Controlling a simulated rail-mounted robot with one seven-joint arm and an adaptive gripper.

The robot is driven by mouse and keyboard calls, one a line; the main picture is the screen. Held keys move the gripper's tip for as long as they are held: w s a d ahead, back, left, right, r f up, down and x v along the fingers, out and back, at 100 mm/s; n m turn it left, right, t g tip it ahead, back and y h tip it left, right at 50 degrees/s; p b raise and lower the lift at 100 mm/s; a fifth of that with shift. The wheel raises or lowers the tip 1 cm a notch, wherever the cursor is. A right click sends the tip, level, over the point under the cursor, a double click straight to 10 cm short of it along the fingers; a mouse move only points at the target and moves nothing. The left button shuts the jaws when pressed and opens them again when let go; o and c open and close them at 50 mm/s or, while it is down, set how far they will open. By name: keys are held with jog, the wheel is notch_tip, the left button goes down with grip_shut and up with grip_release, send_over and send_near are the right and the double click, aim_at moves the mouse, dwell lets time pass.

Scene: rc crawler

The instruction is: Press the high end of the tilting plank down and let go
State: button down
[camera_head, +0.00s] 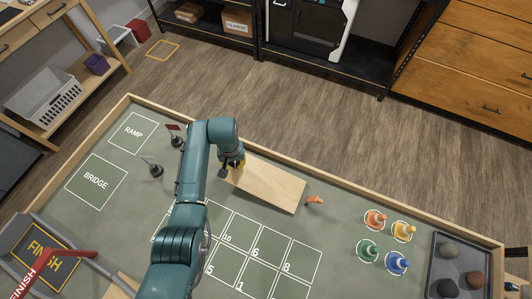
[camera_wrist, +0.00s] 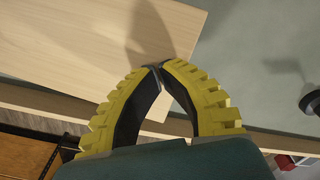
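The tilting plank (camera_head: 268,187) is a pale wooden board on the green table, running from my gripper toward the lower right in the head view. In the wrist view the plank (camera_wrist: 75,40) fills the upper left. My gripper (camera_head: 225,172) is at the plank's left end in the head view, partly covering that end. In the wrist view the yellow and black fingers of my gripper (camera_wrist: 158,72) meet at the tips with nothing between them, near the plank's edge. I cannot tell whether the tips touch the wood. The plank's pivot is hidden.
A small orange piece (camera_head: 315,200) lies by the plank's right end. Dark stands (camera_head: 155,170) are left of my arm. Coloured cones (camera_head: 375,220) and a tray of rocks (camera_head: 436,268) are at the right. A wooden rim (camera_head: 330,186) edges the table.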

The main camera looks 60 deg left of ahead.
jog(key=shift+r+p, duration=2.85)
jog(key=shift+r, duration=0.35)
